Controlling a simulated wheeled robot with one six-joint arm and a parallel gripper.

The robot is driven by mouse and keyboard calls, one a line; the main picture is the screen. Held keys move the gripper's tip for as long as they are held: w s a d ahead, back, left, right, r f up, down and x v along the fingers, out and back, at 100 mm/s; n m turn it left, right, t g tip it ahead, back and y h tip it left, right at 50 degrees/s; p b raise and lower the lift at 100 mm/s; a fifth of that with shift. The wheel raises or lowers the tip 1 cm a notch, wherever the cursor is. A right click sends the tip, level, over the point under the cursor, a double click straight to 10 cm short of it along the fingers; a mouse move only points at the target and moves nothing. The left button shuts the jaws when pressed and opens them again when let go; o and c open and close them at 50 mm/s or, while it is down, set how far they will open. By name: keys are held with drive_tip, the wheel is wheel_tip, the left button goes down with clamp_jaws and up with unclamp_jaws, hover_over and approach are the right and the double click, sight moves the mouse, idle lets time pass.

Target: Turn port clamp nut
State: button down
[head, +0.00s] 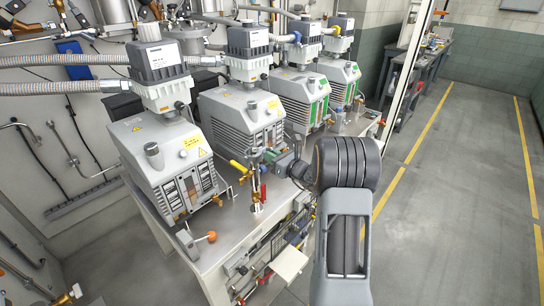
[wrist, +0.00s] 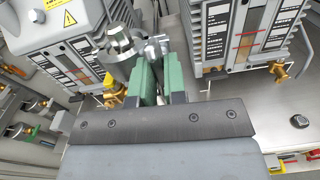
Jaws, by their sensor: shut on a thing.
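My gripper (wrist: 161,70) has two green fingers, shut on the port clamp nut (wrist: 155,47), a small silvery metal part between the fingertips. Most of the nut is hidden by the fingers. Just left of it, a shiny metal port (wrist: 120,45) with a round top stands upright, beside the fingers. In the head view, my gripper (head: 270,155) reaches in from the right to the fittings in front of the second pump. The nut is too small to tell there.
Grey vacuum pumps (head: 170,155) stand in a row on a steel bench (head: 222,243). A valve with a yellow handle (head: 239,166) and red-handled parts (head: 263,193) is close to my gripper. Open floor (head: 450,190) lies to the right.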

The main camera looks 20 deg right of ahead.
idle(0.4)
drive_tip(key=c, duration=1.2)
unclamp_jaws()
drive_tip(key=b+v, duration=0.2)
drive_tip(key=v, duration=1.2)
drive_tip(key=shift+a, duration=0.1)
